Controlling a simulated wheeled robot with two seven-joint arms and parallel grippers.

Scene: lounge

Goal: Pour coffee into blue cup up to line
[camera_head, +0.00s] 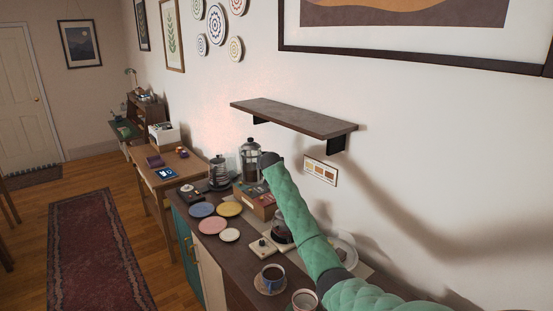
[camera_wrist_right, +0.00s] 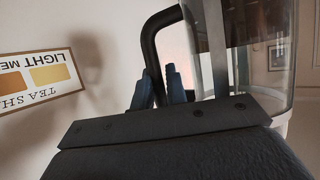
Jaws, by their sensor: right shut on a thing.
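The blue cup (camera_head: 265,277) stands on a saucer near the front of the sideboard, with dark liquid inside. No fill line can be made out at this size. My right gripper (camera_wrist_right: 174,85) is shut on the pot's black handle (camera_wrist_right: 149,48); the glass body (camera_wrist_right: 262,45) fills the right of the wrist view. The pot looks roughly upright, away from the cup. How much coffee it holds is unclear. My left gripper is not in view.
Coloured plates (camera_head: 213,226) lie left of the wooden box (camera_head: 261,206). A glass carafe (camera_head: 281,236) is partly behind my arm. Another cup (camera_head: 305,299) is at the front. A dark wall shelf (camera_head: 293,115) hangs above, near the pot. A darker kettle-like vessel (camera_head: 218,177) stands further back.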

